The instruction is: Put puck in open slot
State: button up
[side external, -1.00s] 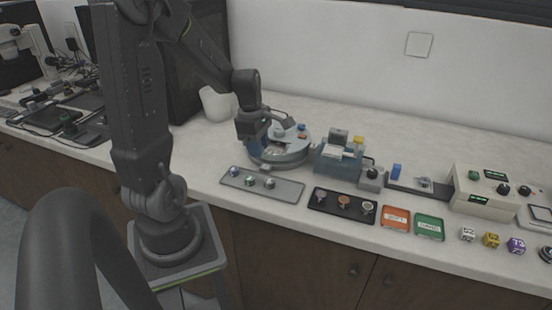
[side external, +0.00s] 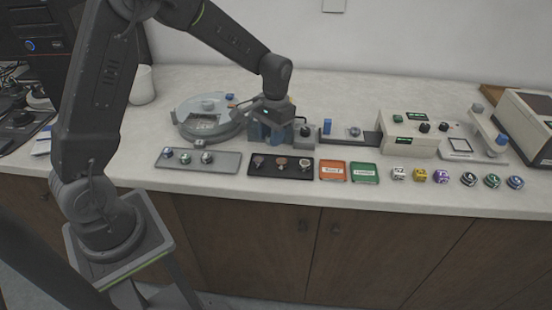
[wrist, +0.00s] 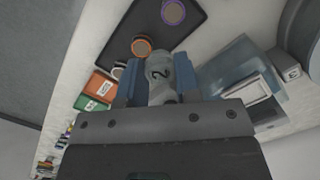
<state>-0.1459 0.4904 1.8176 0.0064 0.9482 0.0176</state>
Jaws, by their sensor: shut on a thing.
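My gripper (wrist: 162,82) points down with its blue fingers shut on a grey rounded piece (wrist: 158,68) bearing a dark mark like a 2; I take it to be the puck. In the side view my gripper (side external: 267,128) is in front of the blue machine, right of the round grey machine (side external: 185,125), and the held piece is too small to make out. Whether this is the open slot I cannot tell.
A black tray (side external: 268,172) holds pucks below the gripper. A grey tray (side external: 225,166) with several small pieces lies left of it. Orange (side external: 333,171) and green (side external: 364,172) trays lie to the right. A beige control box (side external: 405,140) stands further right.

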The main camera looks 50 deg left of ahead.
jog(key=shift+w+d+f+m, duration=0.15)
jog(key=shift+w+d+m, duration=0.35)
jog(key=shift+d+m, duration=0.3)
jog(key=w+d+r+m+y, duration=0.1)
jog(key=w+d+r+m, duration=0.1)
jog(key=w+m, duration=0.6)
jog(key=m+t, duration=0.1)
jog(key=m, duration=0.8)
send_over(319, 153)
jog(key=shift+y, duration=0.3)
jog(key=f, duration=0.9)
jog(key=shift+s+d, duration=0.1)
jog(key=shift+d, duration=0.1)
jog(key=shift+f, duration=0.1)
jog(key=o, duration=0.6)
jog(key=r, duration=0.4)
jog(key=d+r, duration=0.1)
jog(key=r, duration=0.7)
jog(key=shift+d+r, duration=0.15)
jog(key=shift+d, duration=0.05)
